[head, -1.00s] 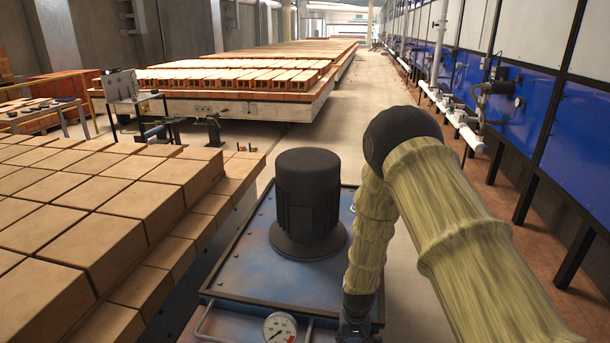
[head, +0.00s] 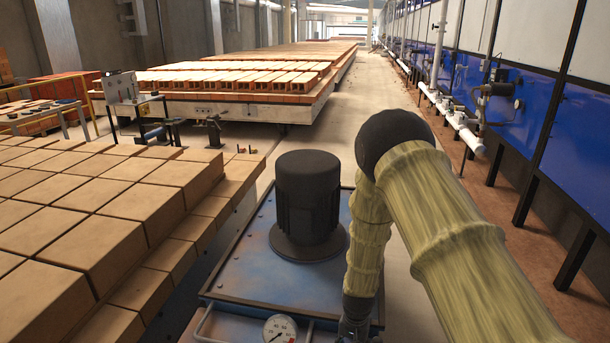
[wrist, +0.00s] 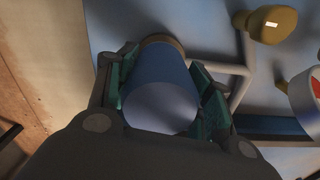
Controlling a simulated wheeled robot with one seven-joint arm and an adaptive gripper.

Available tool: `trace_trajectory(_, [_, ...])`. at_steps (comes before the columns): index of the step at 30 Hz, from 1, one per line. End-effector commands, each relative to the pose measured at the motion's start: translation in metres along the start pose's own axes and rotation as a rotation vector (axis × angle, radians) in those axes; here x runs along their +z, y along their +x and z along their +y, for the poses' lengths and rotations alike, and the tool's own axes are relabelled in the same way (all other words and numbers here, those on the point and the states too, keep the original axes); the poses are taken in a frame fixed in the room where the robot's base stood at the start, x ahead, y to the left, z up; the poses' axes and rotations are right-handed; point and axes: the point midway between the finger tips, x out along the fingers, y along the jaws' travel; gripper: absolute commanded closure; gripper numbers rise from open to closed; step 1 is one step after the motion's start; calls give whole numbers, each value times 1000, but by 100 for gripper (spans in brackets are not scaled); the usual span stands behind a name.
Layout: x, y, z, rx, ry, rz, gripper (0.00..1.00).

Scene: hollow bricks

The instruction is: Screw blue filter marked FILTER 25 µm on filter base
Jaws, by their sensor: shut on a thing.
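The blue filter (wrist: 162,95) is a smooth blue cylinder in the wrist view. My gripper (wrist: 165,88) is shut on it, with a green-padded finger on each side. No marking can be read on the side that shows. A brownish round rim (wrist: 163,40) shows at the filter's far end and may be the filter base; whether the threads are engaged cannot be seen. In the head view the filter and the fingers are out of sight below the lower edge; only the upper part of my gripper's wrist shows there.
A blue tank (head: 250,270) carries a dark motor (head: 307,205). A pressure gauge (head: 280,328) and a bent pipe (head: 205,318) are at its front. In the wrist view, a brass-coloured fitting (wrist: 272,24) and the pipe (wrist: 242,75) are close right of my gripper. Stacked bricks (head: 90,225) stand left.

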Motion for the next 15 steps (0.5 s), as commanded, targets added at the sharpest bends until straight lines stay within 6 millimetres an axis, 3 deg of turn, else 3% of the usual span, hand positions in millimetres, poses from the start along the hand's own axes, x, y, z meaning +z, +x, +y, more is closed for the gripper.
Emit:
trace_trajectory(8, [0, 0, -1, -1, 221, 0, 82])
trace_trajectory(15, [0, 0, -1, -1, 245, 0, 82])
